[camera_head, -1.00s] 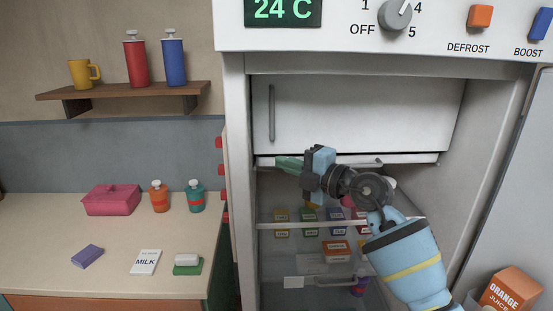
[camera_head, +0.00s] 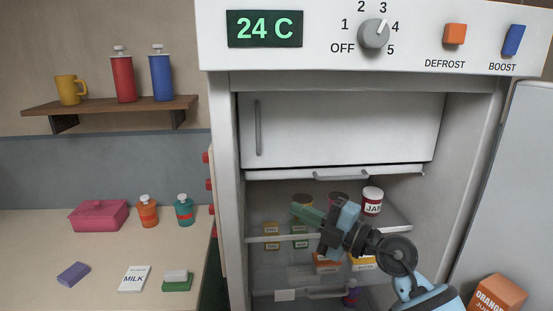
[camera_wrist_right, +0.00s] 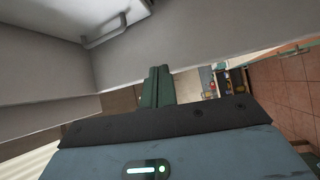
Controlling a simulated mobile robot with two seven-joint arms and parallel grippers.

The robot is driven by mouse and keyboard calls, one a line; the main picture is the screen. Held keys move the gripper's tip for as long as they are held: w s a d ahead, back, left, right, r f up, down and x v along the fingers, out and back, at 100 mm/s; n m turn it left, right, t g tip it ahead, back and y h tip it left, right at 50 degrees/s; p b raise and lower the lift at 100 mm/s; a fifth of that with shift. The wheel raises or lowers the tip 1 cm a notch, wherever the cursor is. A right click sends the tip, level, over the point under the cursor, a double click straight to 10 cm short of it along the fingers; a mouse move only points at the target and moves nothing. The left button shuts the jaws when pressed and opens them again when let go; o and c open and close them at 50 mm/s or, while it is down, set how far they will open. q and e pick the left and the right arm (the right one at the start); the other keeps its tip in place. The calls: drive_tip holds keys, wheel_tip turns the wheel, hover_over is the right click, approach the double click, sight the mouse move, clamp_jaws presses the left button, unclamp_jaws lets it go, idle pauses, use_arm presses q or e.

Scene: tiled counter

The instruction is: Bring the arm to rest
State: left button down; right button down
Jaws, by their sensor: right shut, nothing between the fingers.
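My right gripper (camera_head: 298,211) is inside the open fridge, in front of its upper shelf and below the freezer door (camera_head: 345,128). Its green fingers are together and hold nothing; they also show closed in the right wrist view (camera_wrist_right: 158,85). The blue and black wrist and arm come in from the lower right. The arm hides part of the shelf's contents. My left gripper is out of view.
A jam jar (camera_head: 372,201) stands on the shelf right of the gripper. The fridge door (camera_head: 525,180) stands open at right, with an orange juice carton (camera_head: 497,295) by it.

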drive_tip(key=s+d+f+m+t+h, duration=0.2)
drive_tip(key=s+d+f+m+h, duration=0.25)
drive_tip(key=f+m, duration=0.35)
drive_tip(key=s+d+f+m+t+h, duration=0.25)
drive_tip(key=s+f+m, duration=0.25)
drive_tip(key=f, duration=0.5)
drive_tip(key=s+d+f+m+t+h, duration=0.2)
drive_tip(key=s+d+f+m+h, duration=0.25)
drive_tip(key=f+m, duration=0.4)
drive_tip(key=s+d+f+m+g+h, duration=0.1)
drive_tip(key=s+f+g, duration=0.7)
drive_tip(key=s+f, duration=0.9)
drive_tip(key=s+m+h, duration=0.1)
drive_tip(key=s+m, duration=0.1)
drive_tip(key=s, duration=0.1)
drive_tip(key=shift+s+d+f+h, duration=0.2)
drive_tip(key=shift+s+d+h, duration=0.05)
drive_tip(key=shift+d+h, duration=0.15)
drive_tip(key=shift+m, duration=0.25)
